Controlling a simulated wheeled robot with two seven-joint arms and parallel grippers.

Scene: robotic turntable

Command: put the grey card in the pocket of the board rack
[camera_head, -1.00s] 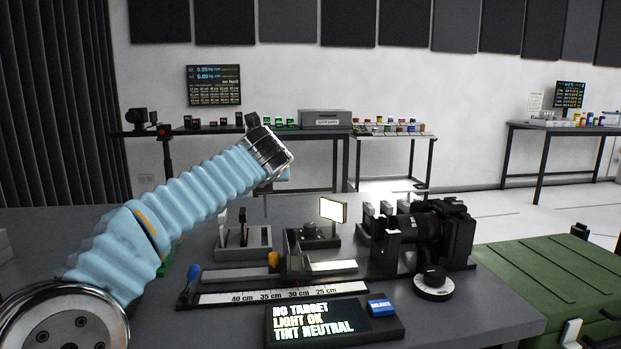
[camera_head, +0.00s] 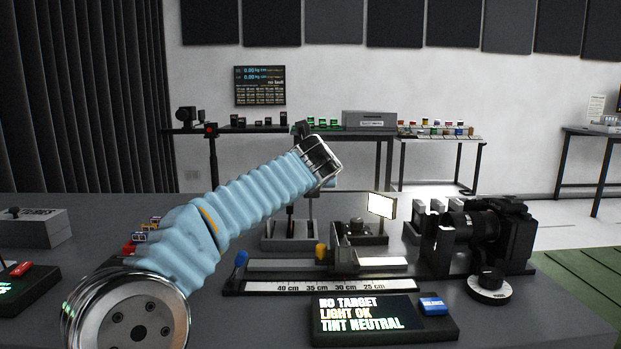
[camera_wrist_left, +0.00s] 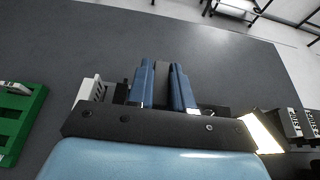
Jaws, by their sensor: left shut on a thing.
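My left gripper (camera_wrist_left: 168,85) shows in the left wrist view as two blue fingers, with a narrow dark grey piece between them. It is shut on that piece, seen nearly edge-on, which looks like the grey card (camera_wrist_left: 164,74). In the head view my left wrist hides the fingers, and the card cannot be made out. The board rack (camera_head: 275,243) is a low grey block on the table with upright dark-topped pieces in it. My wrist is above and behind it, apart from it. Which pocket is free cannot be seen. My right gripper is not in view.
A rail with a centimetre scale (camera_head: 330,287), a camera on a stand (camera_head: 490,235), a lit white panel (camera_head: 382,206) and a readout box (camera_head: 365,312) stand near the rack. A green tray (camera_wrist_left: 22,120) shows at the left of the wrist view. Bare table lies beyond the fingers.

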